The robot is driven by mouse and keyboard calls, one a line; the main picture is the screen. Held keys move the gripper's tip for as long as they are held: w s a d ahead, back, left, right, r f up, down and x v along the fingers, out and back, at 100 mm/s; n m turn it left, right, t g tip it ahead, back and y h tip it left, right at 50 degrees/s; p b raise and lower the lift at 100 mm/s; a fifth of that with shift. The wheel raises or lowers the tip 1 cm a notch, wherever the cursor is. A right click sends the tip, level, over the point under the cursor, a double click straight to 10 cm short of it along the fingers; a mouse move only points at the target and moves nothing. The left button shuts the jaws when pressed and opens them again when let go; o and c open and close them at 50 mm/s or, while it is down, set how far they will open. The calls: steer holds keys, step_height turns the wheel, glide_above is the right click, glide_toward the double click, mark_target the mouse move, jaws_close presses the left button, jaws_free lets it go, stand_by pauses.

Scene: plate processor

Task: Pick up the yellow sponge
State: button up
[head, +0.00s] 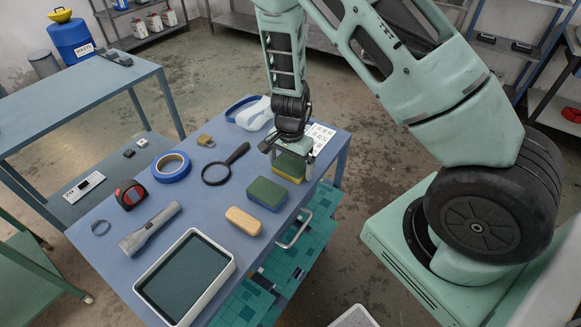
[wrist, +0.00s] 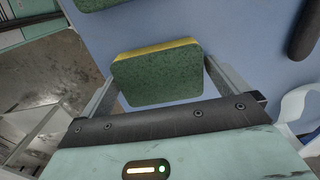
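The yellow sponge (head: 288,170) has a green top and yellow sides and lies on the blue table near its right edge. In the wrist view the sponge (wrist: 157,75) shows its green top and a yellow strip along its far side. My gripper (head: 290,152) is open, right over the sponge, pointing down. In the wrist view one finger of my gripper (wrist: 163,72) is on each side of the sponge. I cannot tell whether either finger touches it. My gripper partly hides the sponge in the head view.
Next to it lie a green-and-blue sponge (head: 266,194), a tan block (head: 244,221) and a magnifying glass (head: 217,173). A flashlight (head: 150,229) and a grey tray (head: 187,279) lie further left.

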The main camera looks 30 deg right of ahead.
mark_target(291, 164)
steer(key=c, duration=0.7)
steer(key=shift+c, duration=0.2)
step_height(291, 164, up, 10)
steer(key=shift+o, duration=0.4)
